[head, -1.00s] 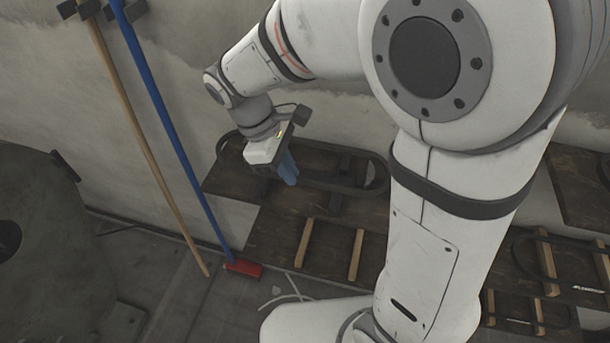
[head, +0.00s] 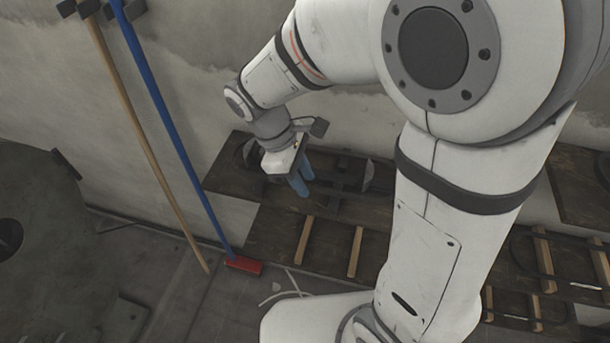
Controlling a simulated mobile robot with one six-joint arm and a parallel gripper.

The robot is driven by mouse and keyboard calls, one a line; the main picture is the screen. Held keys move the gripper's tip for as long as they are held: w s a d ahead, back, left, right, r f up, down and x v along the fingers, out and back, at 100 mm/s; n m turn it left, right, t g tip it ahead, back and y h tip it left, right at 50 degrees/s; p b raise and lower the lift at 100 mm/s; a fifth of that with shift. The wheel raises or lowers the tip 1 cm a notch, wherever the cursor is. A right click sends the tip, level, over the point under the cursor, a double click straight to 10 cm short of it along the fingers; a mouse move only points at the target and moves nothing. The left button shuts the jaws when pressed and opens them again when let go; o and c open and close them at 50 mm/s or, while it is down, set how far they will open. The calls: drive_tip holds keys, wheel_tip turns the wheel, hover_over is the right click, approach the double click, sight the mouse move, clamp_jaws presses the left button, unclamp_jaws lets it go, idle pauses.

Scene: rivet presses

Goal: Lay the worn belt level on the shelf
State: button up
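The worn belt (head: 247,152) is a dark, long loop, hard to make out against the dark wood. It appears to lie along the upper left shelf (head: 222,178), its left end showing beside my gripper. My gripper (head: 301,181) hangs over the middle of that shelf with its blue fingers pointing down. The two fingers look spread apart, with nothing seen between them. The gripper hides part of the belt, so I cannot tell whether it lies fully flat.
A lower shelf with wooden slats (head: 304,242) is below. More racks with dark loops (head: 548,244) stand at the right. A blue-handled broom (head: 170,118) and a wooden pole (head: 140,130) lean on the wall at left. My arm covers the centre right.

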drive_tip(key=shift+f, duration=0.1)
drive_tip(key=b+v, duration=0.1)
drive_tip(key=v, duration=0.7)
drive_tip(key=shift+d, duration=0.15)
drive_tip(key=s+d+m+y, duration=0.1)
drive_tip(key=d+m, duration=0.1)
drive_tip(key=d+m+t+y, duration=0.1)
drive_tip(key=d+m, duration=0.1)
drive_tip(key=d, duration=0.1)
drive_tip(key=s+d+m, duration=0.1)
drive_tip(key=d+m, duration=0.1)
drive_tip(key=d, duration=0.1)
drive_tip(key=shift+s+y, duration=0.35)
drive_tip(key=shift+y, duration=0.05)
drive_tip(key=shift+o, duration=0.5)
drive_tip(key=s+d+m+t+y, duration=0.1)
drive_tip(key=s+d+m+t, duration=0.2)
drive_tip(key=d+m, duration=0.3)
drive_tip(key=shift+s+d+f+m, duration=0.2)
drive_tip(key=shift+s+f+m, duration=0.15)
drive_tip(key=shift+s+m, duration=0.45)
drive_tip(key=shift+w+t, duration=0.2)
drive_tip(key=shift+t, duration=0.1)
